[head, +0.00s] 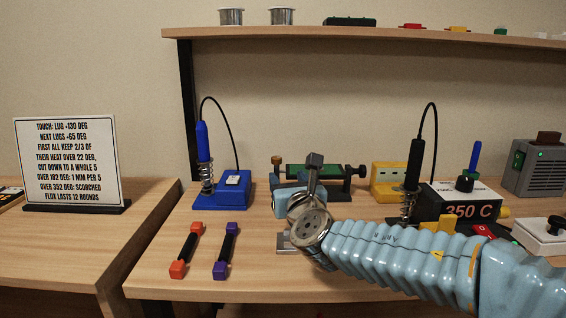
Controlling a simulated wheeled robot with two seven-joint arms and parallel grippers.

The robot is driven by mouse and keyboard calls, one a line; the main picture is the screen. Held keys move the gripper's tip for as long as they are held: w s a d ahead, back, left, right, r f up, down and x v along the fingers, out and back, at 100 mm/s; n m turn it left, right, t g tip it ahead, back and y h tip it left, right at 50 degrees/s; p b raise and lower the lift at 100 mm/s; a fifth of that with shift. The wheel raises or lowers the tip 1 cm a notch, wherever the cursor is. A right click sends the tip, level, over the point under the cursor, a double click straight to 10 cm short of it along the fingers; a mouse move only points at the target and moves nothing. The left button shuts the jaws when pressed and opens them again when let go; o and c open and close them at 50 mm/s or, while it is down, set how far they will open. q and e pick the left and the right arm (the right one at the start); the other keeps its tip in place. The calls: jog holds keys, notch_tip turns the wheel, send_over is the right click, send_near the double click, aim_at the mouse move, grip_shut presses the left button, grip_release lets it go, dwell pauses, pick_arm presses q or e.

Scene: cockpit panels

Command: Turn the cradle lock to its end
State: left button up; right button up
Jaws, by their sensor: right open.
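My right arm comes in from the right, and its round grey wrist stands over the front middle of the bench. My right gripper (314,166) points away from me, dark and narrow, in front of a green bar with black ends (336,171). This bar lies level and looks like part of the cradle. The gap between the fingers is too small to see, and nothing shows held. I cannot make out the cradle lock itself; my wrist and gripper cover part of that area. I cannot tell whether the gripper touches the bar. My left gripper is not in view.
A blue soldering station (233,190) stands left, and a black 350 C station (468,210) right. An orange-ended rod (187,250) and a purple-ended rod (226,250) lie front left. A shelf (380,37) hangs above. A sign (68,160) stands on the left table.

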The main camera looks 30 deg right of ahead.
aim_at(275, 161)
jog(key=p+x, duration=0.2)
jog(key=x, duration=1)
jog(key=shift+d, duration=0.1)
grip_shut()
jog(key=shift+m+h, duration=0.4)
jog(key=shift+h, duration=0.2)
jog(key=shift+w+a+m+g+h, duration=0.15)
jog(key=shift+a+m+g+h, duration=0.1)
jog(key=shift+m+g+h, duration=0.5)
jog(key=shift+w+a+m+g+h+p, duration=0.1)
jog(key=shift+m+g+h+p, duration=0.25)
jog(key=shift+m+g+h, duration=0.85)
jog(key=shift+a+m+g+h+p, duration=0.1)
jog(key=shift+m+g+h+p, duration=0.25)
jog(key=shift+m+g+h, duration=0.75)
jog(key=shift+n+h, duration=0.25)
jog(key=shift+h, duration=0.3)
